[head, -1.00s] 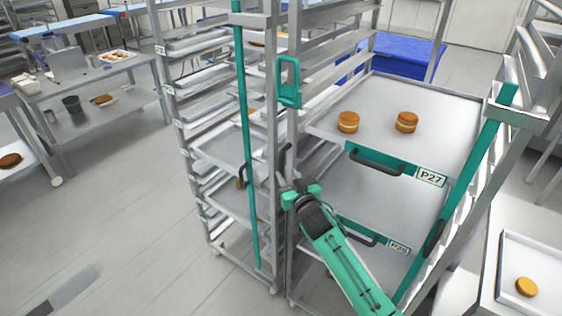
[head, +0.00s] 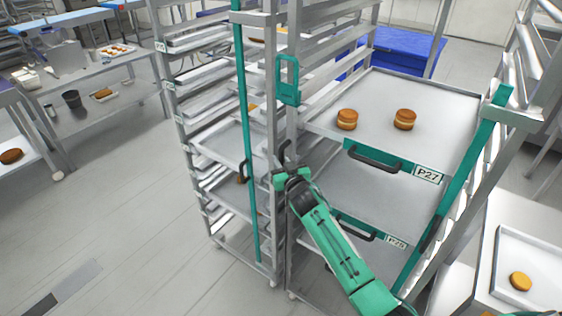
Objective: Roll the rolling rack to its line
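The rolling rack (head: 292,215) stands upright right of centre in the head view, a metal frame with teal uprights and trays on several levels. A black handle (head: 284,151) is on its left front post, and another (head: 431,234) on its right teal upright. My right gripper (head: 284,171) reaches up from the bottom right to just below the left black handle. Its fingers are small and partly lost against the post, so I cannot tell whether they are open or touch the handle. My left gripper is not in view. The floor line for the rack is not clearly visible.
A second tray rack (head: 188,140) stands close on the left. The top tray (head: 375,95), labelled P27, carries two cakes. A white table (head: 530,225) with a tray is at the right edge. Grey floor (head: 130,220) at the left is open, with a grey-and-dark strip (head: 70,285).

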